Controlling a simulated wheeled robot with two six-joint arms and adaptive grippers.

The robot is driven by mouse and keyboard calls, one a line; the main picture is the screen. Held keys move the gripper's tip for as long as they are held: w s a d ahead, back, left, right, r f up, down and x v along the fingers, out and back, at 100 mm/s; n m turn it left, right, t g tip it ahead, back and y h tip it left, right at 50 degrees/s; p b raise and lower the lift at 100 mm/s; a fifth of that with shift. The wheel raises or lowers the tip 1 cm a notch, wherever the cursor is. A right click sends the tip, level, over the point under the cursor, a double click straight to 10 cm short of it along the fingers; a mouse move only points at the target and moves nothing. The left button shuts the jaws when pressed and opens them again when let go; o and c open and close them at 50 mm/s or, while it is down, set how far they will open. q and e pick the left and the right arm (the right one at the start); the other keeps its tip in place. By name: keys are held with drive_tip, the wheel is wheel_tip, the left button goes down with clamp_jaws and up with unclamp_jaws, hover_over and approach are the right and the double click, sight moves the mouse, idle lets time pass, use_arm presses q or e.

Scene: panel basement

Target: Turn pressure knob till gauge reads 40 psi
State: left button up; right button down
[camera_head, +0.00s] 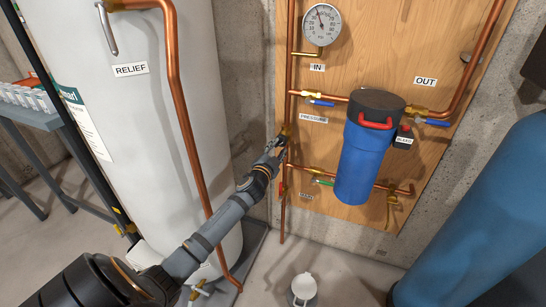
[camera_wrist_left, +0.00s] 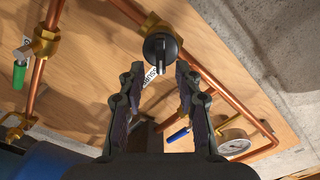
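The pressure gauge (camera_head: 322,24) is a round white dial at the top of the wooden panel; its needle points up and slightly left, and its figures are too small to read surely. It also shows in the left wrist view (camera_wrist_left: 235,145). The pressure knob (camera_wrist_left: 160,47) is round and black with a raised bar, on a brass fitting. My left gripper (camera_head: 282,142) is at the pipe left of the PRESSURE label (camera_head: 313,119) and hides the knob in the head view. In the wrist view my left gripper (camera_wrist_left: 159,72) is open, the knob just beyond and between its fingertips. Contact is unclear.
A blue filter housing (camera_head: 366,155) hangs on the panel (camera_head: 420,60) to the right. Blue-handled valves (camera_head: 322,103) and copper pipes surround the knob area. A large white tank (camera_head: 150,110) stands left. A blue tank (camera_head: 490,210) stands right. A small white container (camera_head: 304,287) is on the floor.

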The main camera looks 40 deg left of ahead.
use_arm(q)
drive_tip(key=v, duration=1)
drive_tip(key=shift+s, duration=0.1)
